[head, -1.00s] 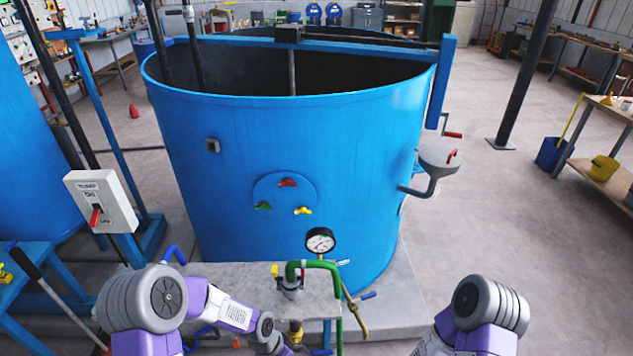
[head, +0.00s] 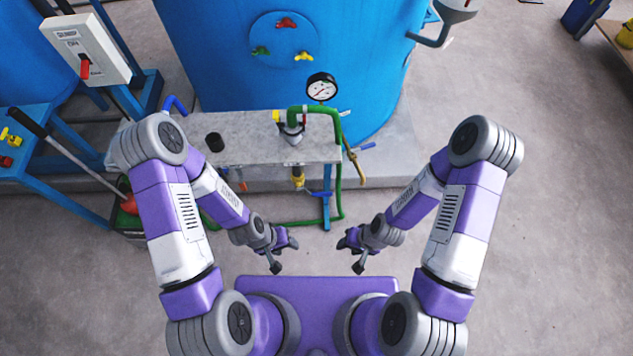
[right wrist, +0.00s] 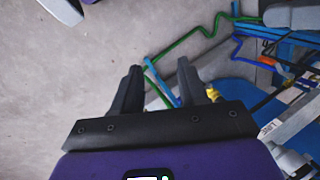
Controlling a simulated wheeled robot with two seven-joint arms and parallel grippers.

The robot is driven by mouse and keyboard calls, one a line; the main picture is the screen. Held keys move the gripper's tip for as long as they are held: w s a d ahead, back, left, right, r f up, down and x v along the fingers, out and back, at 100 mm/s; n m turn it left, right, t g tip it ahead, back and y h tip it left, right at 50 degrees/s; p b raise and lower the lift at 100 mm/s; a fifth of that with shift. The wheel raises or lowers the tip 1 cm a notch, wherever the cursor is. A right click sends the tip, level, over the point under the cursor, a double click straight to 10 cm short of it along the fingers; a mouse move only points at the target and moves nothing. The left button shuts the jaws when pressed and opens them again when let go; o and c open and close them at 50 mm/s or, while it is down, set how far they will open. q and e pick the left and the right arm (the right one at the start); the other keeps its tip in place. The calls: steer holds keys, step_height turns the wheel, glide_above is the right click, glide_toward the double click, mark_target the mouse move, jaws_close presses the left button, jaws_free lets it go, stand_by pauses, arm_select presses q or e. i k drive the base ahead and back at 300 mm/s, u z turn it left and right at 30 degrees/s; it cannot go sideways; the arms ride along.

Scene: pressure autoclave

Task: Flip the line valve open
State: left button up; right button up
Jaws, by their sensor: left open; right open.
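A brass valve body (head: 298,182) hangs under the front of the grey bench, with a blue lever (head: 318,193) beside it. A second brass fitting (head: 352,153) with a blue handle (head: 367,146) is at the bench's right end. I cannot tell which is the line valve, or how either lever is set. My left gripper (head: 284,255) and right gripper (head: 349,255) are open and empty in front of the bench, apart from both fittings. The right gripper's two fingers (right wrist: 160,66) show spread in the right wrist view, with nothing between them.
The stone-topped bench (head: 255,150) carries a pressure gauge (head: 321,87), a green hose (head: 338,125) and a black cup (head: 215,142). The blue tank (head: 350,45) stands behind. A switch box (head: 86,47) is at the left. The floor at right (head: 560,220) is clear.

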mark_target(326, 193)
steer(key=k, duration=0.5)
steer(key=u, duration=1.85)
steer(key=i, duration=1.15)
steer(key=z, duration=1.9)
